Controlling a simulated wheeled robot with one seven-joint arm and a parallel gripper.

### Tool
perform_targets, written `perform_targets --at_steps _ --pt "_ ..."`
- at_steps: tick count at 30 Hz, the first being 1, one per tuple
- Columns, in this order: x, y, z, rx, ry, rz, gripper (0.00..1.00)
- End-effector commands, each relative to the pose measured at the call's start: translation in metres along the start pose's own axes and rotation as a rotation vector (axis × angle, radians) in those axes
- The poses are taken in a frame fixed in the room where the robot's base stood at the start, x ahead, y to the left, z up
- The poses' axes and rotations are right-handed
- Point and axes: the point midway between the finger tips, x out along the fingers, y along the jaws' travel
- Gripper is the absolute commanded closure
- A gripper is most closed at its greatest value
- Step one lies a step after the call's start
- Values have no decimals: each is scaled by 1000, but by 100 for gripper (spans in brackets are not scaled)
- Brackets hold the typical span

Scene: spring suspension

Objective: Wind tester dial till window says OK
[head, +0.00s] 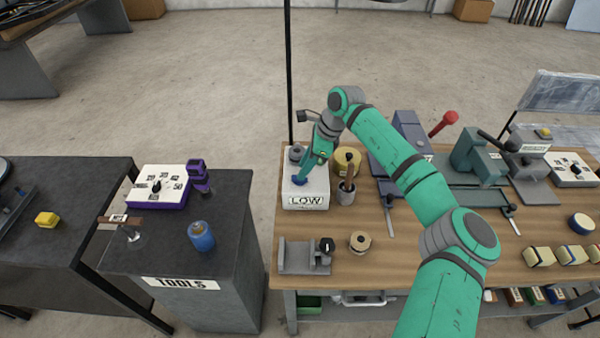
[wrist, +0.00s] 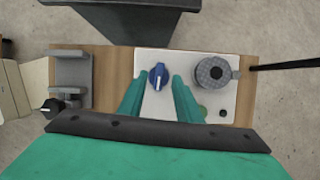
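The tester is a pale box (head: 306,190) on the left end of the wooden bench. Its front window (head: 306,201) reads LOW. Its blue dial (wrist: 158,76) with a white pointer mark shows on the box top in the wrist view; in the head view the dial (head: 299,180) shows just below my gripper. My gripper (wrist: 157,80) is open, with one green finger on each side of the dial. A gap shows between the dial and each finger. A round grey knurled part (wrist: 214,72) sits on the box to the right in the wrist view.
A cup with a brush (head: 346,194) and a yellow roll (head: 347,160) stand close right of the tester. A grey bracket with a black knob (head: 304,256) and a wooden spool (head: 360,242) are in front. A thin black pole (head: 289,80) rises behind.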

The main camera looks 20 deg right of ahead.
Motion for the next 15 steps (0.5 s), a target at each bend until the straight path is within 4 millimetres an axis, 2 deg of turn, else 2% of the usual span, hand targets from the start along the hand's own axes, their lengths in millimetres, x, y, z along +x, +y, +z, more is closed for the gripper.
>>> perform_targets --at_steps 3,6,15 --pt "18 1 0 0 -1 3 69" --pt "27 0 0 0 0 2 69" --pt "34 0 0 0 0 0 69"
